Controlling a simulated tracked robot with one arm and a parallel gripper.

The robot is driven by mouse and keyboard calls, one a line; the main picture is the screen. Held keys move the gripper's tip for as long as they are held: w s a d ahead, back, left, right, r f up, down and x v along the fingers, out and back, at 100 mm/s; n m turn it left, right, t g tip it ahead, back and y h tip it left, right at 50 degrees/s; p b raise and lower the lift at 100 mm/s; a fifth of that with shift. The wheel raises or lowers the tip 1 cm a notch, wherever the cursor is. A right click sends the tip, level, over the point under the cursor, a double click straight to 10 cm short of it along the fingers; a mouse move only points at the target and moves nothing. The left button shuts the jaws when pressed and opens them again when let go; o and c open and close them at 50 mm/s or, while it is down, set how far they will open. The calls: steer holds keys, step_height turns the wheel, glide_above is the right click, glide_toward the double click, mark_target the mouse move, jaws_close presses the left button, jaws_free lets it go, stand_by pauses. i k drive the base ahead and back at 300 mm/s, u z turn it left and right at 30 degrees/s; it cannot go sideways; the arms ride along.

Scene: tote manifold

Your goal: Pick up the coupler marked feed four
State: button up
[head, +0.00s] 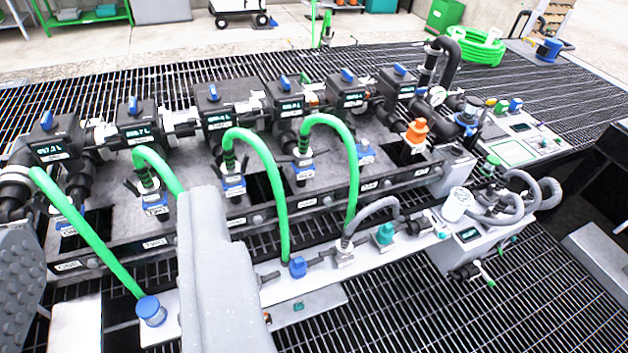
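I cannot read a feed four marking on any coupler. Several couplers with blue collars stand along the manifold (335,215) front, each below a metered valve. The fourth from the left (303,165) has a green hose (350,165) arching from its top down to the lower rail. Its tag is too small to read. Other couplers stand at its left (233,183) and further left (155,205). My gripper (112,215) shows as two grey fingers at the lower left, wide apart, with nothing visible held between them. The right finger hides part of the rail and a hose.
An orange-capped fitting (416,131) and a pressure gauge (437,96) stand at the right end. Blue (297,267) and teal (385,233) caps line the lower rail. A control panel (512,153) is at the right. Open floor grating (420,310) lies in front.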

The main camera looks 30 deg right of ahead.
mark_target(302, 154)
steer(key=u, duration=0.2)
steer(key=k, duration=0.2)
steer(key=z, duration=0.55)
steer(key=i, duration=1.55)
steer(key=u, duration=0.35)
